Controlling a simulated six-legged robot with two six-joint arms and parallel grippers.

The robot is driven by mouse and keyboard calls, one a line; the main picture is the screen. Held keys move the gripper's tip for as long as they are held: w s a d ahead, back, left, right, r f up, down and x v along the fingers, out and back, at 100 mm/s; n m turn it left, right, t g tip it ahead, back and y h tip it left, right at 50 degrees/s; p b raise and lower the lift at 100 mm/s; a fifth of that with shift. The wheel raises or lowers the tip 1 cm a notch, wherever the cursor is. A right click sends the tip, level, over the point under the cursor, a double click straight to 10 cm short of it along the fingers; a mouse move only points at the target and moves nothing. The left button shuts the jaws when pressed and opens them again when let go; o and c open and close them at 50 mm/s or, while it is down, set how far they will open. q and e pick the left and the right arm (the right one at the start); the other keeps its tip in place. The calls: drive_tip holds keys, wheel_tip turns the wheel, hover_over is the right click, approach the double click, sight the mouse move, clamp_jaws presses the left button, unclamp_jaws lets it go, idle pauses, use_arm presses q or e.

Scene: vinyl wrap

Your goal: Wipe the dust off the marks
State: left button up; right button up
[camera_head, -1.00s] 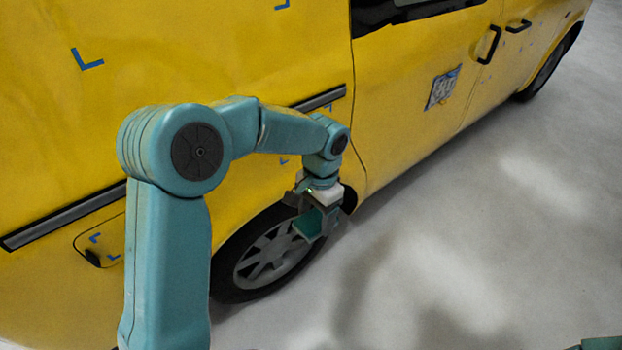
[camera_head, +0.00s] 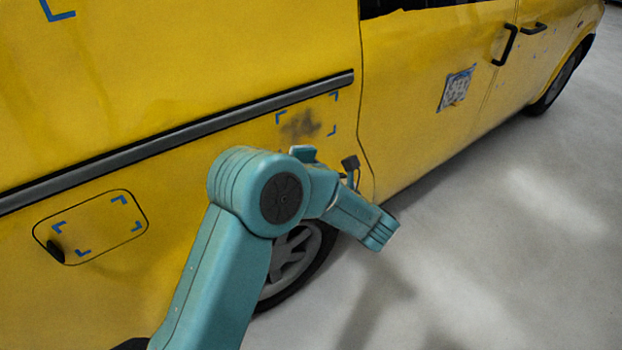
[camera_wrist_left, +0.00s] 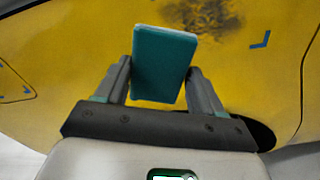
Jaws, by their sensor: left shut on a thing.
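A dark dust smudge (camera_head: 301,125) lies on the yellow van (camera_head: 420,150), below the grey trim strip, among blue corner marks (camera_head: 332,130). The smudge also shows at the top of the left wrist view (camera_wrist_left: 205,14), with a blue corner mark (camera_wrist_left: 260,40) to its right. My left gripper (camera_wrist_left: 157,75) is shut on a teal block (camera_wrist_left: 163,62), whose flat face shows between the fingers. The block is below the smudge in that view; whether it touches the van I cannot tell. In the head view my left arm mostly hides the gripper and block. My right gripper is not in view.
The fuel flap (camera_head: 90,227) at left has more blue corner marks (camera_head: 120,199). A grey trim strip (camera_head: 180,135) runs above the smudge. A wheel (camera_head: 295,262) is behind my arm. A printed patch (camera_head: 456,89) is on the door. The floor at right is clear.

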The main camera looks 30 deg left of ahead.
sight(309, 129)
use_arm(q)
drive_tip(key=shift+t, duration=0.3)
drive_tip(key=shift+w+r+x, duration=0.1)
drive_tip(key=shift+w+x, duration=0.1)
drive_tip(key=shift+x, duration=1.25)
drive_tip(key=shift+w+r+x, duration=0.15)
drive_tip(key=shift+x, duration=1.3)
drive_tip(key=shift+w+a, duration=0.35)
drive_tip(key=shift+a, duration=0.3)
drive_tip(key=shift+c, duration=0.3)
drive_tip(key=shift+w+d, duration=0.4)
drive_tip(key=shift+w, duration=0.45)
drive_tip(key=shift+w+d, duration=0.4)
drive_tip(key=shift+w, duration=0.45)
drive_tip(key=shift+w+d+p, duration=0.15)
drive_tip(key=shift+w+d, duration=0.1)
drive_tip(key=shift+w, duration=0.45)
drive_tip(key=shift+w+d+p, duration=0.15)
drive_tip(key=shift+w+d, duration=0.1)
drive_tip(key=shift+w, duration=0.45)
drive_tip(key=shift+w+d+p, duration=0.15)
drive_tip(key=shift+w+d, duration=0.05)
drive_tip(key=shift+w, duration=0.5)
